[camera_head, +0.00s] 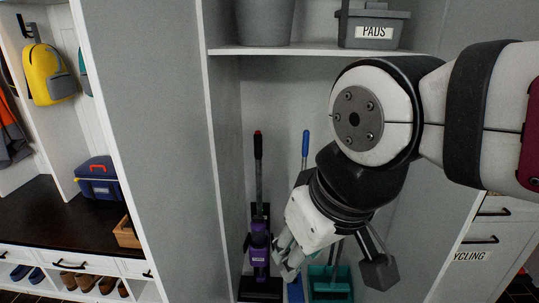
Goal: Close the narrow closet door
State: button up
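The narrow closet (275,100) stands open in front of me, its back wall and shelf in plain view. A tall grey panel (150,120) with a pale edge flanks it on the left. Another grey panel (428,215) is on the right, partly behind my arm. I cannot tell for sure which panel is the door. I see no clear contact with either panel.
Inside the closet stand a purple vacuum (259,240), a blue-handled tool (305,145) and a teal dustpan (331,284), partly behind my gripper. A bench (60,225) is left; drawers (490,238) are right.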

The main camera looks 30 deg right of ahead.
aim_at(433, 214)
jog(key=k+l, duration=0.2)
jog(key=l, duration=0.2)
jog(key=k+l, duration=0.2)
jog(key=l, duration=0.2)
jog(key=k+l, duration=0.25)
jog(key=l, duration=0.15)
jog(key=k+l, duration=0.2)
jog(key=l, duration=0.2)
jog(key=k+l, duration=0.2)
jog(key=l, duration=0.2)
jog(key=k+l, duration=0.2)
jog(key=l, duration=0.2)
jog(key=k+l, duration=0.2)
jog(key=l, duration=0.2)
jog(key=l+u, duration=0.15)
jog(key=k+l, duration=0.05)
